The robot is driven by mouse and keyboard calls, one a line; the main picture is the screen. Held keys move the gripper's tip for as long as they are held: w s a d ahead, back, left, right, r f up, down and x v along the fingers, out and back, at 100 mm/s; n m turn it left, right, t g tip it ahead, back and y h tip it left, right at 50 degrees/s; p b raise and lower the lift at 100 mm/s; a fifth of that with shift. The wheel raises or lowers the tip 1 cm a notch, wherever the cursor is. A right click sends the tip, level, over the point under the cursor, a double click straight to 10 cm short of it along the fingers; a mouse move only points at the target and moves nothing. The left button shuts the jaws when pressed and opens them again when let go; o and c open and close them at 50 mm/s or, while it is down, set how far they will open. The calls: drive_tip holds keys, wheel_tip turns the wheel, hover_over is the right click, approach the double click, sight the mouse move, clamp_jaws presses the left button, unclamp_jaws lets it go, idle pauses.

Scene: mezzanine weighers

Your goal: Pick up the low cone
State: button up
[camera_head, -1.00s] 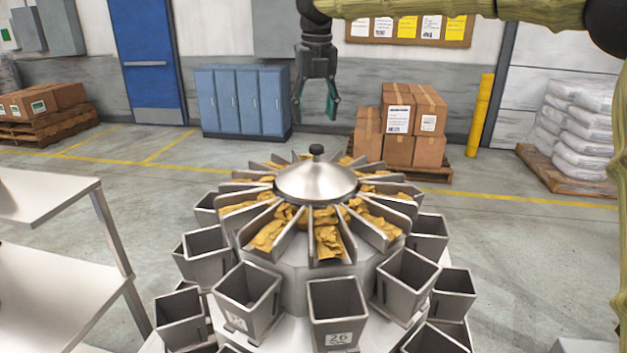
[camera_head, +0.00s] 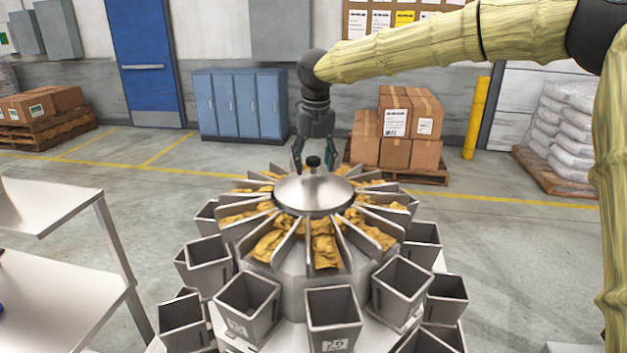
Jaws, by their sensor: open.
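The low cone (camera_head: 314,194) is a shiny metal shallow cone with a black knob (camera_head: 313,162) on top. It sits at the centre of the round weigher, over the ring of sloping troughs. My gripper (camera_head: 314,165) points down from above, with its fingers apart around the level of the knob. The knob shows between the two fingertips in this view. I cannot tell whether the fingers touch it, and the depth between them is hard to judge.
Thin upright metal dividers (camera_head: 290,240) and golden-brown product (camera_head: 325,247) ring the cone. Several open metal buckets (camera_head: 333,310) hang around below. Metal shelves (camera_head: 60,210) stand at the left. Stacked cartons (camera_head: 396,125) and blue lockers (camera_head: 240,103) stand behind, apart from the weigher.

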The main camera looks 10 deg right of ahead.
drive_tip(key=shift+f, duration=0.3)
drive_tip(key=shift+s, duration=0.1)
clamp_jaws()
drive_tip(key=shift+r, duration=0.2)
